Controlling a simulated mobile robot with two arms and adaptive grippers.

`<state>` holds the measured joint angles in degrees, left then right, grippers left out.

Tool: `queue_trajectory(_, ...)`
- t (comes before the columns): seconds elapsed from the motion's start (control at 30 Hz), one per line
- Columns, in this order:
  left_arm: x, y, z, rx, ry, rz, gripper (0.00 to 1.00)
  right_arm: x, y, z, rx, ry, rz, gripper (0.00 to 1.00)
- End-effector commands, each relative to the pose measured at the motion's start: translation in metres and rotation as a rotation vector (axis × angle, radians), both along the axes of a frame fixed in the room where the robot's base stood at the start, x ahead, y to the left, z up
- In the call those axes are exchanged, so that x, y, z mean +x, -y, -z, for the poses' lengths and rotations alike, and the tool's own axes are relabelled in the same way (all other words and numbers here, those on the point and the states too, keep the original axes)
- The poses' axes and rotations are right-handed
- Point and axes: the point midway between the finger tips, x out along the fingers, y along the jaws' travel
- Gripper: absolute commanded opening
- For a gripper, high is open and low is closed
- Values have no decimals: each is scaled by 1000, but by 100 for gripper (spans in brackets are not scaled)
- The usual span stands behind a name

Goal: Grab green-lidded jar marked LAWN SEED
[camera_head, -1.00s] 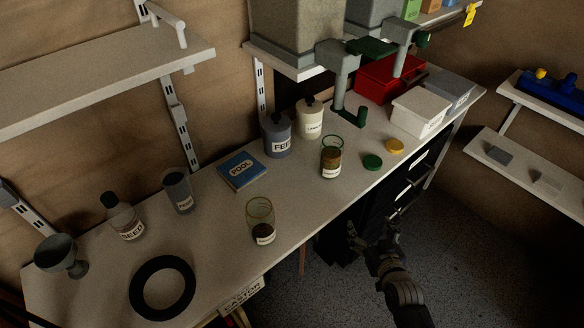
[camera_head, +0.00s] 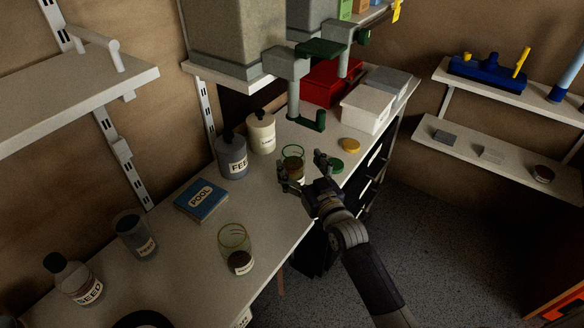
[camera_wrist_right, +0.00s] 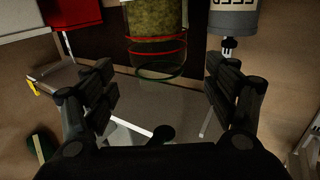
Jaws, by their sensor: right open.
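An uncapped glass jar with a green rim and brownish contents (camera_head: 293,168) stands on the counter. A similar green-rimmed glass jar with dark contents (camera_head: 234,256) stands nearer. Both have labels too small to read, so I cannot tell which says LAWN SEED. In the right wrist view, a jar with olive contents and red rings (camera_wrist_right: 155,25) appears upside down beyond the open fingers (camera_wrist_right: 165,95). My left gripper is not visible.
A FEED canister (camera_head: 231,158), a cream canister (camera_head: 261,134) and a blue POOL box (camera_head: 202,200) stand left of the farther jar. A yellow lid (camera_head: 350,145) and a white box (camera_head: 368,108) are to its right. A grey dispenser (camera_head: 297,100) stands behind.

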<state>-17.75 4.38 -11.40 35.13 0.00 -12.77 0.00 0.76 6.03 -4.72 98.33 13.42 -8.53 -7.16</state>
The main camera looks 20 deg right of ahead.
Motion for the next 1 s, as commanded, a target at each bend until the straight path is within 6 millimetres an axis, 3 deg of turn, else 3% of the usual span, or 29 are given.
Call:
queue_trajectory(0.4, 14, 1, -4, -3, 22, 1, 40, 47, -4, 1, 0, -1, 0, 79)
queue_trajectory(0.7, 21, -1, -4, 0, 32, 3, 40, 52, -5, 1, 0, -1, 0, 79)
queue_trajectory(0.77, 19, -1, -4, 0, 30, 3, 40, 52, -5, 1, -1, -1, 0, 70)
queue_trajectory(1.0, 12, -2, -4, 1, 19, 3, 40, 51, -5, 1, -1, -1, 0, 16)
